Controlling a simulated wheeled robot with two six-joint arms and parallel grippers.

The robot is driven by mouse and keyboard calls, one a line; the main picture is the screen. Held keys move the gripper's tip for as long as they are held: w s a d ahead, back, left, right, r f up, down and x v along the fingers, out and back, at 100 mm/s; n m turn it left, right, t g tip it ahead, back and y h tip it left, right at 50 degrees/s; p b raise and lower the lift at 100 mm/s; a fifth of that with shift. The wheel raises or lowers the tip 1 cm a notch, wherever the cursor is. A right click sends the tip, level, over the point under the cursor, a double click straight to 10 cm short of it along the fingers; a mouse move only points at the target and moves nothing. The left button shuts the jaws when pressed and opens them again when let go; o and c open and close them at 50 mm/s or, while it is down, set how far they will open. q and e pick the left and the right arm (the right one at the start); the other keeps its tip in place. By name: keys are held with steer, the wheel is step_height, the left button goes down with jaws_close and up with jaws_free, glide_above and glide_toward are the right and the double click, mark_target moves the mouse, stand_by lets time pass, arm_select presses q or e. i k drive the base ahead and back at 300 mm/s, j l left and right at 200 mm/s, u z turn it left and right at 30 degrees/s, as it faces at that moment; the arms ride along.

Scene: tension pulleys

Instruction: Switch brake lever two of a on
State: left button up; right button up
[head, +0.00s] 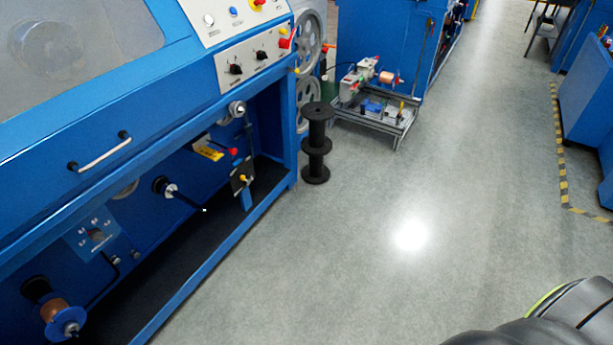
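A blue machine (205,90) fills the left side. In its lower open bay is a small lever assembly with a red knob (233,152) and a yellow knob (242,178) on a dark plate. A yellow label (209,152) is just left of them. Neither of my grippers is in view.
Grey floor (340,255) is clear in the middle. Blue cabinets (590,110) stand right, behind yellow-black floor tape (562,150).

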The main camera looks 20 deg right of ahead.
mark_target(246, 181)
steer(key=z, duration=0.3)
steer(key=i+z, duration=0.25)
steer(key=i, duration=0.35)
steer(key=i+j+z, duration=0.1)
steer(key=i+z, duration=0.15)
steer(key=i, duration=0.3)
steer(key=i+j+z, duration=0.25)
steer(key=i, duration=0.3)
